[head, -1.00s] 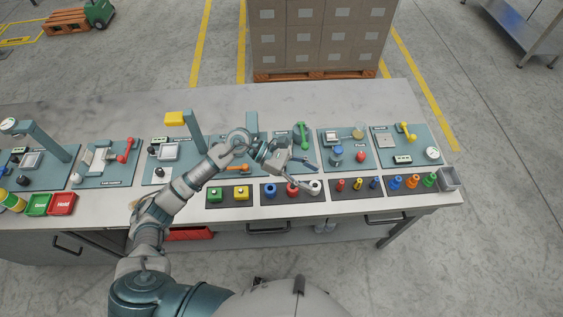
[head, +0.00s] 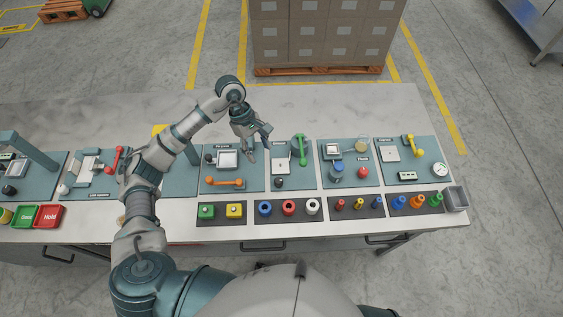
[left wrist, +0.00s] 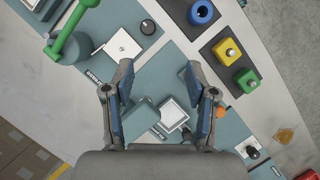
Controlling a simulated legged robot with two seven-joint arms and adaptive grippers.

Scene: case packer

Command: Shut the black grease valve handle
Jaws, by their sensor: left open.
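My left gripper (head: 259,147) is open and empty, above the border between the orange-handle panel and the green-lever panel. In the left wrist view its two fingers (left wrist: 157,80) stand wide apart over the panels. A round black knob (head: 279,183) is at the front of the green-lever panel; it also shows in the left wrist view (left wrist: 147,27), beyond the fingers. Another black knob (head: 208,158) is at the back left of the orange-handle panel. My right gripper is not in view.
A green lever (head: 299,147) stands right of the gripper, and an orange handle (head: 225,183) lies in front of it. Behind the panels the tabletop (head: 330,108) is clear.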

